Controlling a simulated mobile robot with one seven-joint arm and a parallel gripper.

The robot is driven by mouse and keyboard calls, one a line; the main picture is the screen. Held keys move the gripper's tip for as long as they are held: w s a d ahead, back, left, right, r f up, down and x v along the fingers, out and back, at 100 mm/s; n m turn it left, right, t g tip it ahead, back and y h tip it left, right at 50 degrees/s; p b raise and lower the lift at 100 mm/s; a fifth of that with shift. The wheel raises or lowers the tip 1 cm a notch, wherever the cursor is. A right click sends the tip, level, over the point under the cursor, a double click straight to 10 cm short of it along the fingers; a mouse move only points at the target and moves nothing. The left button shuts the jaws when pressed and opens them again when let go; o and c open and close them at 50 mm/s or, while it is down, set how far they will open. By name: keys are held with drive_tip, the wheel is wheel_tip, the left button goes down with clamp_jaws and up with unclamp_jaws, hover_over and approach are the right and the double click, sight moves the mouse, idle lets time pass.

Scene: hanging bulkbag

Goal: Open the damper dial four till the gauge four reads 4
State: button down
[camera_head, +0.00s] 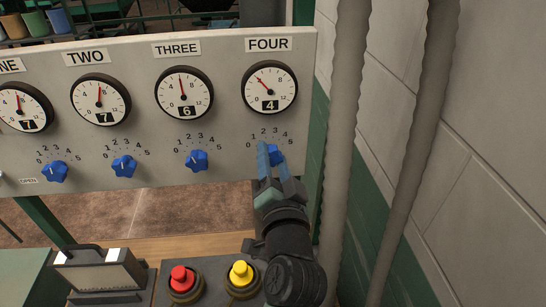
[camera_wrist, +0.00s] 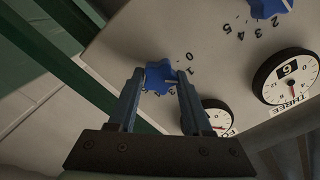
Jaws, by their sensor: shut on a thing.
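Damper dial four is a blue star-shaped knob (camera_head: 277,152) at the lower right of the white panel, under the label FOUR. My gripper (camera_head: 270,150) reaches up to it and partly hides it. In the wrist view the dial (camera_wrist: 160,74) sits between my two fingertips (camera_wrist: 160,79), and my gripper is shut on it. Gauge four (camera_head: 269,87) has a red needle pointing up and left, and its number window shows 4. In the wrist view gauge four (camera_wrist: 210,113) is partly hidden behind a finger. The dial's exact pointer position is hard to tell.
Dial three (camera_head: 196,160), dial two (camera_head: 124,166) and more gauges line the panel (camera_head: 226,55) to the left. Two grey hoses (camera_head: 346,120) hang close on the right. A red button (camera_head: 182,280) and a yellow button (camera_head: 241,274) stand below, next to my arm.

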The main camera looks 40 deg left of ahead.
drive_tip(key=shift+c, duration=1.6)
unclamp_jaws()
drive_tip(key=shift+d, duration=0.1)
drive_tip(key=b+v, duration=0.5)
drive_tip(key=v, duration=0.8)
